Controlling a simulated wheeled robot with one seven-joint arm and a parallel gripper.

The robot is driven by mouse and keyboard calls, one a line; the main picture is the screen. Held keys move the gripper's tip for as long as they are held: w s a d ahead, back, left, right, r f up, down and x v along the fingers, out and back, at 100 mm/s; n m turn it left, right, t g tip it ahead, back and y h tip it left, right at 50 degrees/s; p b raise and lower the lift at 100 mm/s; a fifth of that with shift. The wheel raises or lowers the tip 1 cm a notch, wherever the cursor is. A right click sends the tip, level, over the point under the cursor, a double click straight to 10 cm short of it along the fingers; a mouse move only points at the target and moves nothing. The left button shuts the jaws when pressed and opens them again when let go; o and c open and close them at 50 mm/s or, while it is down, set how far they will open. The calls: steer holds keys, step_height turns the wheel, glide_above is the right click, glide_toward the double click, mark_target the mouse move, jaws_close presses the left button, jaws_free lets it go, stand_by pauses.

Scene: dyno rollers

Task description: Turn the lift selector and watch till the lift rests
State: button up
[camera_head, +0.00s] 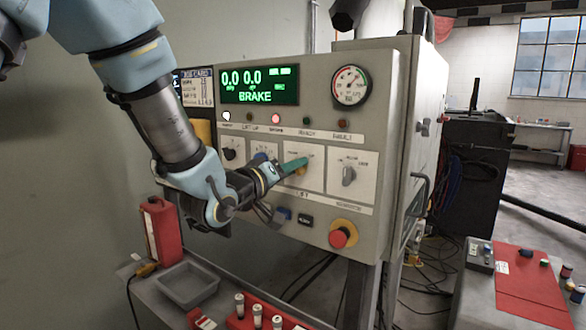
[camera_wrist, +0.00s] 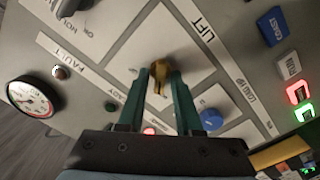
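The lift selector is a brass-coloured knob (camera_wrist: 160,72) on a pale plate beside the LIFT strip in the wrist view. In the head view a little of the knob (camera_head: 300,171) shows below a green fingertip. My gripper (camera_wrist: 160,88) has its two green fingers on either side of the knob, with a narrow gap seeming to remain, so it looks open around it. Whether a finger touches the knob is hard to tell. In the head view my gripper (camera_head: 288,168) reaches the panel from the left. The display (camera_head: 258,85) reads 0.0, 0.0 and BRAKE. The lift itself is not identifiable.
Beside the selector are a blue knob (camera_wrist: 211,119) and a grey selector (camera_head: 348,175). A red lamp (camera_head: 275,119) is lit. A red emergency button (camera_head: 339,238) sits low on the panel. A red bottle (camera_head: 162,232) and a grey tray (camera_head: 187,284) stand below the arm.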

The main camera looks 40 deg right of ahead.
jaws_close()
